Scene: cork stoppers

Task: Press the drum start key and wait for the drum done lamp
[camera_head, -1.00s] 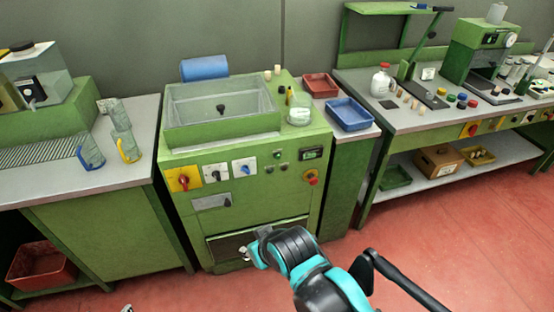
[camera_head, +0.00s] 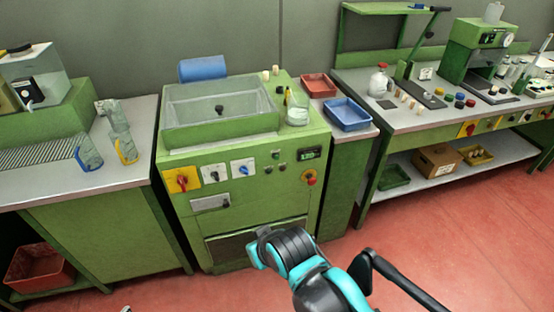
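The green drum machine (camera_head: 245,225) stands in the middle, with a clear-walled drum box (camera_head: 215,112) on top. Its front panel has a red switch on a yellow plate (camera_head: 183,180), two knobs on white plates, small buttons (camera_head: 276,154) and a dark display (camera_head: 309,154). I cannot read which button is the start key or tell a lit done lamp. Only a tiny tip of my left gripper (camera_head: 126,309) shows at the bottom edge.
A side bench with glass jugs (camera_head: 90,152) stands at the left. A red tray (camera_head: 319,86) and a blue tray (camera_head: 348,114) lie right of the machine. A workbench (camera_head: 440,115) with bottles and stoppers extends right. The red floor (camera_head: 430,230) is clear there.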

